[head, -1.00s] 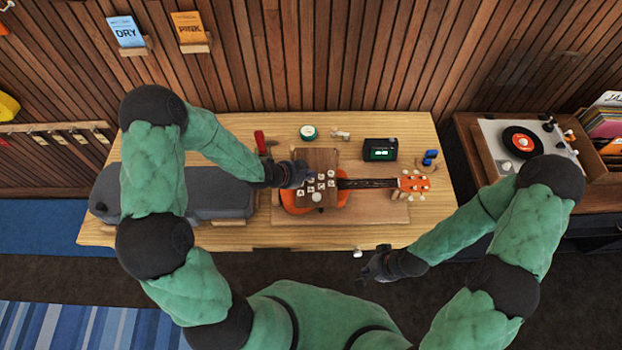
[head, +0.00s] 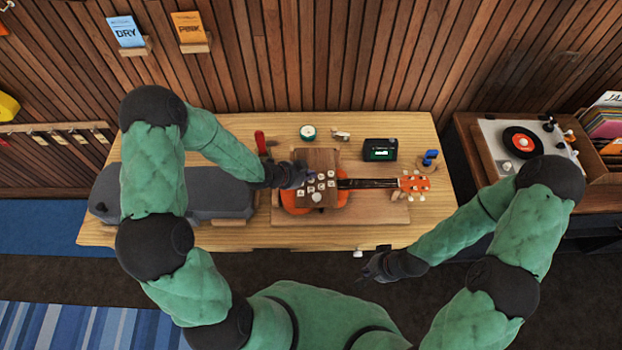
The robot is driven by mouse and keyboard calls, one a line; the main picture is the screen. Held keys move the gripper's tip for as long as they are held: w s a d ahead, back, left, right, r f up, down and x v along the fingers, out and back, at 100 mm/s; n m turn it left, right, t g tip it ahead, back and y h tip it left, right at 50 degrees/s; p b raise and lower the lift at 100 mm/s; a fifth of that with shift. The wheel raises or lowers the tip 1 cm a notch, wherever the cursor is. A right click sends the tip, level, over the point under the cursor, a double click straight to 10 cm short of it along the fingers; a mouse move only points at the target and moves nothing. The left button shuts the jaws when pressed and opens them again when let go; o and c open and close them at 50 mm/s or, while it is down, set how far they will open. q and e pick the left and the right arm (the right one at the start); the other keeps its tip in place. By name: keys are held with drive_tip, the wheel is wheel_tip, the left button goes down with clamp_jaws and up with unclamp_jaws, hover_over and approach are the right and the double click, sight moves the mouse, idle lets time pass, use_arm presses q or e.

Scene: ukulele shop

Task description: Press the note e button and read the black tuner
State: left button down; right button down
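The black tuner (head: 380,150) stands upright at the back right of the workbench, its screen lit with a pale bar too small to read. A brown wooden block (head: 318,158) with several white lettered buttons (head: 320,184) lies over the body of an orange ukulele (head: 294,198). The letters are too small to tell which is note e. My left gripper (head: 305,176) is at the left side of the buttons; whether it touches one is unclear. My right gripper (head: 364,272) hangs in front of the bench edge, holding nothing visible. Both finger openings are unclear.
A grey case (head: 215,190) lies on the left of the bench (head: 240,236). A record player (head: 490,140) is at the right.

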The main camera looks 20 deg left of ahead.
sight(309, 181)
use_arm(q)
drive_tip(key=shift+f+b, duration=0.4)
drive_tip(key=shift+b, duration=0.05)
drive_tip(key=shift+f+b, duration=0.45)
drive_tip(key=shift+b, duration=0.05)
idle(0.8)
drive_tip(key=shift+r, duration=0.1)
drive_tip(key=shift+r+p, duration=0.65)
drive_tip(key=shift+r, duration=0.15)
drive_tip(key=shift+r+p, duration=1.85)
drive_tip(key=shift+r, duration=0.7)
